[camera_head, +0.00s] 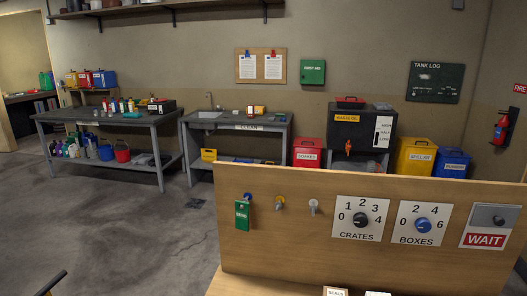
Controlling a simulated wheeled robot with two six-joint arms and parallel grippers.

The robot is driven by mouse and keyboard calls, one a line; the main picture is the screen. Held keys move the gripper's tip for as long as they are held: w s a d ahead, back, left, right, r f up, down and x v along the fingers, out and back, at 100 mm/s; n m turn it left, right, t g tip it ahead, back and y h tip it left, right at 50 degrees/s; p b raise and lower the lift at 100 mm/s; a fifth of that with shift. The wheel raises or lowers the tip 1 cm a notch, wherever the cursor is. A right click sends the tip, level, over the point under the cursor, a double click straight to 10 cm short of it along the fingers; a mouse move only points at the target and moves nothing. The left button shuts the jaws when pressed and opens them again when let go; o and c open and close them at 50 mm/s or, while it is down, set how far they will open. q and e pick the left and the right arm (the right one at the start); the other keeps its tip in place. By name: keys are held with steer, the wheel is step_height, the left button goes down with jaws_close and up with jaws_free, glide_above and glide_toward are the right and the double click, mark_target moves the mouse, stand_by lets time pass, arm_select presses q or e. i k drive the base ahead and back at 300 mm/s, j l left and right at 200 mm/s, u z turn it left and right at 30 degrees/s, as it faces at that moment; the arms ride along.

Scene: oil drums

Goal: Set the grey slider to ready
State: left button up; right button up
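The grey slider (490,216) is at the right end of the upright wooden board (300,232). It is a grey plate with a small dark round spot on it, set in a light panel. A red label reading WAIT (485,240) shows below the grey plate. No gripper can be made out in this view, and nothing touches the slider.
Left of the slider are the BOXES dial (421,225) and the CRATES dial (361,219). Hooks and a green tag (242,214) are further left. Behind stand workbenches (106,123) and a black tank (360,130). Floor (130,225) at left is mostly clear.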

mark_target(496, 216)
steer(key=z, duration=1.45)
steer(key=l+u, duration=0.1)
steer(key=u, duration=0.4)
steer(key=k+j, duration=0.05)
